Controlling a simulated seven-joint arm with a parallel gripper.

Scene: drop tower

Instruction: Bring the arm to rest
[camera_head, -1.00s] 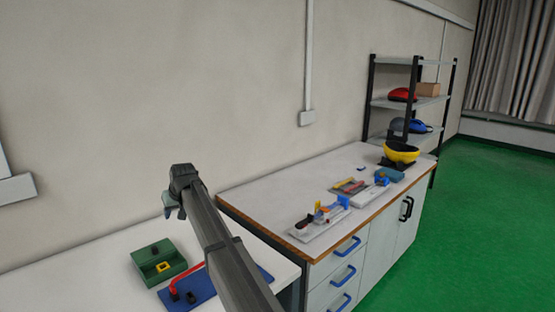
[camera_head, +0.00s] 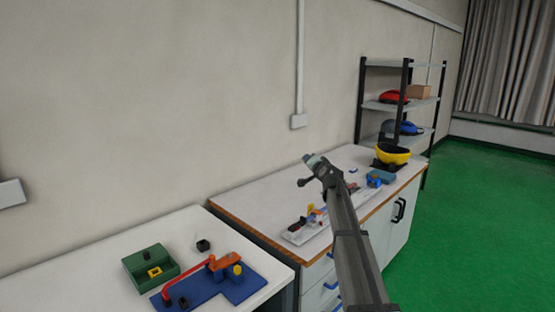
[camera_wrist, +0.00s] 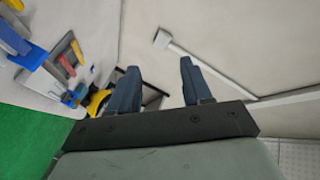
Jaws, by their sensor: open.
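My gripper (camera_wrist: 157,88) shows in the wrist view with its two fingers apart and nothing between them. In the head view my gripper (camera_head: 306,170) is at the end of my raised arm, in front of the far workbench (camera_head: 240,200). It appears above the bench top, apart from the things on it. My arm hides part of that bench and some of its tools.
The near white table (camera_head: 90,265) holds a green box (camera_head: 150,268), a blue base (camera_head: 215,288) with red and orange parts, and a small black block (camera_head: 203,245). A yellow helmet (camera_head: 393,154) sits on the far bench. A shelf rack (camera_head: 385,106) stands behind.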

